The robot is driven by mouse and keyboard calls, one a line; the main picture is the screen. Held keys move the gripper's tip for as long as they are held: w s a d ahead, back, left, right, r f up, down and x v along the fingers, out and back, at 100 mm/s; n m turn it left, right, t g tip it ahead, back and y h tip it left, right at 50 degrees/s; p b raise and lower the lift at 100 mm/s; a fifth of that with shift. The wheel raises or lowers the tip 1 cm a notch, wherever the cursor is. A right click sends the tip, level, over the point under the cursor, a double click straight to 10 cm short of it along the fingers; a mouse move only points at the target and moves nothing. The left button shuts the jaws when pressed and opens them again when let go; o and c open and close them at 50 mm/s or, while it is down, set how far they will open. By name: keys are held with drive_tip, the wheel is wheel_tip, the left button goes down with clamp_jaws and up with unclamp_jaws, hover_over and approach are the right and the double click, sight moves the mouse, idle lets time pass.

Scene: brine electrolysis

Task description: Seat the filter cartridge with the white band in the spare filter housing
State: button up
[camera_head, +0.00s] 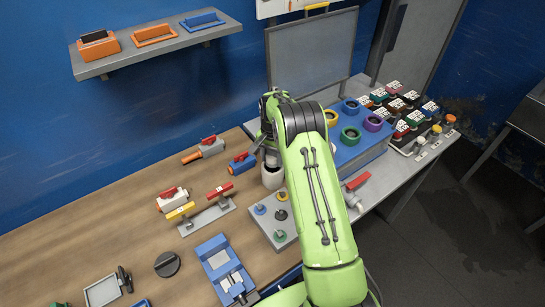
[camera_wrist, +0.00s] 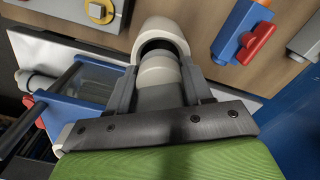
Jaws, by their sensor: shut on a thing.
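My gripper (camera_wrist: 157,92) is shut on a grey cartridge (camera_wrist: 158,98) with a white band (camera_wrist: 158,70), held between its two fingers. The far end of the cartridge overlaps the dark mouth of a white round housing (camera_wrist: 160,30) in the wrist view. I cannot tell whether the end is inside the mouth or just in front of it. In the head view the white housing (camera_head: 272,180) stands on the bench directly below my gripper (camera_head: 268,155). The cartridge is mostly hidden there by my wrist and fingers.
A blue box (camera_head: 362,150) with several coloured rings stands right of my arm. A blue valve with a red handle (camera_head: 241,162) lies close left of the housing, and a grey plate with coloured knobs (camera_head: 281,238) is in front. Open wood bench (camera_head: 110,215) lies to the left.

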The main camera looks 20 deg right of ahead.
drive_tip(key=shift+f, duration=0.1)
idle(0.6)
drive_tip(key=shift+f+b, duration=0.35)
drive_tip(key=shift+b, duration=0.15)
drive_tip(key=shift+f+b, duration=0.25)
drive_tip(key=shift+b, duration=0.05)
idle(0.4)
drive_tip(key=shift+f, duration=0.2)
drive_tip(key=shift+s+f+b, duration=0.1)
drive_tip(key=shift+f+b, duration=0.15)
drive_tip(key=shift+b, duration=0.1)
drive_tip(key=shift+r, duration=0.2)
idle(1.8)
